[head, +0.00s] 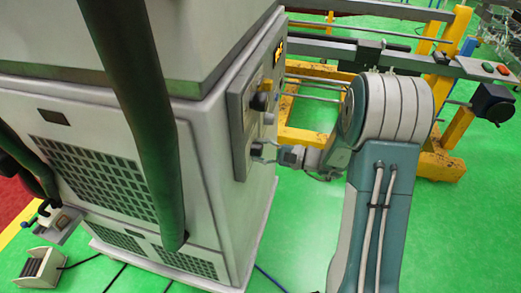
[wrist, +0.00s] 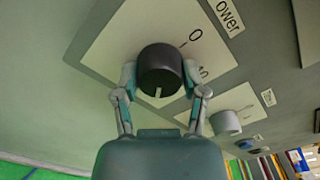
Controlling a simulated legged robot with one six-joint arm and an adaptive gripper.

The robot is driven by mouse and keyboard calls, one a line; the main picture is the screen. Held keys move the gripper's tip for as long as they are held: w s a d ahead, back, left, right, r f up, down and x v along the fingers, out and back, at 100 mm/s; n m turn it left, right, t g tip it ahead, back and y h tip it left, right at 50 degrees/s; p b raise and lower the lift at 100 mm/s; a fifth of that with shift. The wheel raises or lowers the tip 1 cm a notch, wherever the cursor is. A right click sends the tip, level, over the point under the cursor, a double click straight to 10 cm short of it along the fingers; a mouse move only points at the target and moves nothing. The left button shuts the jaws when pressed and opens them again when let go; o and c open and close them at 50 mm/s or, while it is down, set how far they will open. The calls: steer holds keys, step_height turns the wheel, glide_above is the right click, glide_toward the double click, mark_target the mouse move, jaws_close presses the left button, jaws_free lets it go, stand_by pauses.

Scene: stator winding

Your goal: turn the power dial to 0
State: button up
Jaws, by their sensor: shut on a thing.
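The power dial (wrist: 160,62) is a dark round knob on a white plate on the panel, under a partly cut-off "ower" label (wrist: 228,15). A "0" (wrist: 195,33) is printed on the plate to the knob's upper right. The white mark on the knob points down in the wrist view, toward my palm and away from the "0". My gripper (wrist: 160,76) is shut on the dial, one finger on each side. In the head view my gripper (head: 264,150) reaches the side panel of the grey cabinet; the dial is mostly hidden by the fingers there.
A grey knob (wrist: 225,122) on another white plate is close to my right finger in the wrist view. More controls (head: 262,101) sit higher on the cabinet (head: 215,140). A yellow frame (head: 310,138) stands behind my arm. Green floor is open beside the cabinet.

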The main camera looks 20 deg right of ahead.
steer(key=n, duration=0.7)
steer(key=shift+f, duration=0.15)
steer(key=n, duration=0.7)
steer(key=shift+s+f, duration=0.1)
steer(key=shift+f, duration=0.05)
steer(key=n, duration=0.4)
steer(key=shift+a, duration=0.1)
steer(key=n, duration=0.3)
steer(key=shift+n, duration=0.4)
steer(key=n, duration=0.6)
steer(key=shift+n, duration=0.3)
steer(key=o, duration=1.1)
steer(key=shift+o, duration=0.2)
